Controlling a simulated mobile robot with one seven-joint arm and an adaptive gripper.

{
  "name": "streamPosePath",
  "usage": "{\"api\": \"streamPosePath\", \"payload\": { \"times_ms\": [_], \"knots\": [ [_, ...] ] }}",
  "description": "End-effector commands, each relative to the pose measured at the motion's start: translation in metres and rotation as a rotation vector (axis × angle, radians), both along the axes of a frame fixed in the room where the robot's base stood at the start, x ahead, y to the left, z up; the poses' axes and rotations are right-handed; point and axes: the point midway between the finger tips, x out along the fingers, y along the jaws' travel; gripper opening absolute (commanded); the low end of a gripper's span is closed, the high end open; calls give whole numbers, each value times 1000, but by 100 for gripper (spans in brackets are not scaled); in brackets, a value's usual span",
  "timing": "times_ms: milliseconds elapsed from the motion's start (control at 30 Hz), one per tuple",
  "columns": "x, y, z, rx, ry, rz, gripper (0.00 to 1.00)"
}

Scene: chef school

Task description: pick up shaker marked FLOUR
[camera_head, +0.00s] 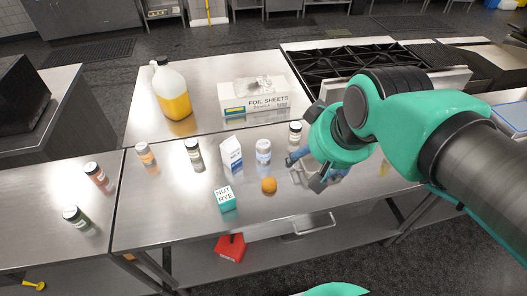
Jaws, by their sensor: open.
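Several small shakers stand on the steel tables, and their labels are too small to read, so I cannot tell for sure which is marked FLOUR. A pale, whitish shaker (263,150) stands right of the milk-type carton and looks the most flour-like. A dark-lidded shaker (194,153) stands left of the carton, and another dark-lidded shaker (295,132) stands behind and right of the pale one. My gripper (305,172) is open over the table, right of the pale shaker and apart from it. My arm hides part of the table's right side.
A white-blue carton (232,154), a NUT RYE box (223,199) and an orange (268,185) stand near the pale shaker. Behind are a FOIL SHEETS box (255,103) and an oil jug (173,92). An orange-toned shaker (145,154) stands left. The stove (350,62) is behind my arm.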

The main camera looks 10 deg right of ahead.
Motion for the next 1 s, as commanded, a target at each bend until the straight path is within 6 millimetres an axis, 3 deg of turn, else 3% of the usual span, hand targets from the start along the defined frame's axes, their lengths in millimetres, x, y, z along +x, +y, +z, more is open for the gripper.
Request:
{"api": "streamPosePath", "payload": {
  "times_ms": [233,467,800,1000],
  "knots": [
    [74,9,-11,4,28,57,69],
    [146,16,-40,6,48,107,69],
    [238,22,-115,-2,76,168,69],
    [271,24,-157,-10,84,189,69]
  ]
}}
